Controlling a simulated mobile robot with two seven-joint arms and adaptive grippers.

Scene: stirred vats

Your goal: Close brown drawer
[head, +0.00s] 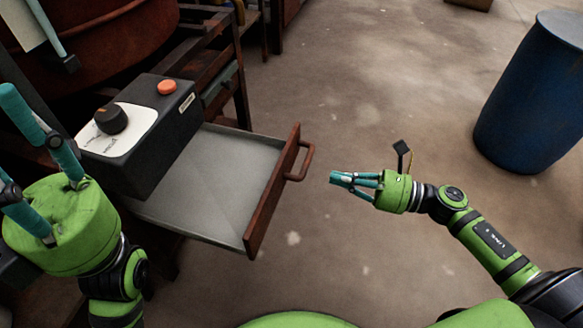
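The brown drawer (272,193) is pulled out from under a dark control box. Its grey inside is empty where it shows. Its front panel carries a brown handle (306,160) facing right. My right gripper (333,179) points left at the drawer front, a short gap to the right of the handle, touching nothing. Its teal fingers look close together. My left gripper (22,142) is at the left edge, left of the control box, with its teal fingers spread apart and nothing between them.
The dark control box (178,118) with a black knob and an orange button sits above the drawer. A rusty vat (110,45) stands behind it at the upper left. A blue barrel (532,95) stands at the right. The concrete floor between is clear.

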